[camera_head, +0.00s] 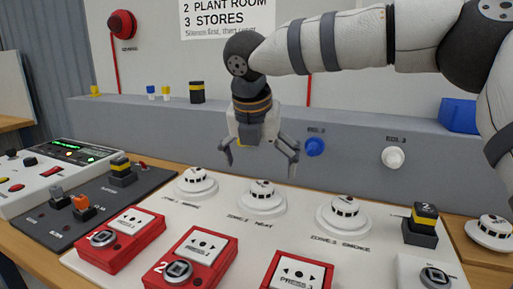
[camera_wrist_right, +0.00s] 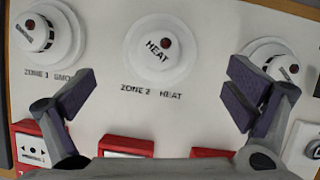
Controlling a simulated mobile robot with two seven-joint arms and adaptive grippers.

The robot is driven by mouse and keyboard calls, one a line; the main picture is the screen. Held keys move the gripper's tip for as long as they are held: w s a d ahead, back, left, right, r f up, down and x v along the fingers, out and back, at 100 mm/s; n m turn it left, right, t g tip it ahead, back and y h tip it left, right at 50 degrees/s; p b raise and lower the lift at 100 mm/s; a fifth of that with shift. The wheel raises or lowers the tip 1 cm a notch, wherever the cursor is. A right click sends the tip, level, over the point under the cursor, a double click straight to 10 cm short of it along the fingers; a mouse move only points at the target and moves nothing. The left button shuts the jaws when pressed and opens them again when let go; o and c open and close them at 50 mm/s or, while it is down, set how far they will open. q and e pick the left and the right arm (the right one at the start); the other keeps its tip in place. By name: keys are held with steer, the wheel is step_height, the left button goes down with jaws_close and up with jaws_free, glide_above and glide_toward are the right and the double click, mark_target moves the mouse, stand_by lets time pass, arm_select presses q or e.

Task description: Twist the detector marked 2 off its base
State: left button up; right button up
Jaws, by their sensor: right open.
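The zone 2 heat detector (camera_head: 263,193) is a white round unit on a white base, the middle of three on the sloping white panel. My right gripper (camera_head: 261,160) is open and empty above and behind this detector, fingers pointing down. In the wrist view the spread fingers of the gripper (camera_wrist_right: 163,92) are apart from the detector, which lies beyond the gap between them. My left gripper is not in view.
The zone 1 detector (camera_head: 195,180) and zone 3 detector (camera_head: 344,212) flank it. Red call points (camera_head: 196,258) stand along the panel front. A black-and-yellow block marked 2 (camera_head: 423,222) and another white detector (camera_head: 491,231) are at right. A grey ledge (camera_head: 350,180) runs behind.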

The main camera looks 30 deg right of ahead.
mark_target(263, 185)
steer(key=x, duration=0.8)
steer(key=shift+w+b, duration=0.1)
steer(key=shift+b, duration=0.25)
steer(key=c, duration=1.1)
steer(key=shift+s+d+f, duration=0.1)
steer(key=shift+s, duration=0.1)
steer(key=c, duration=0.5)
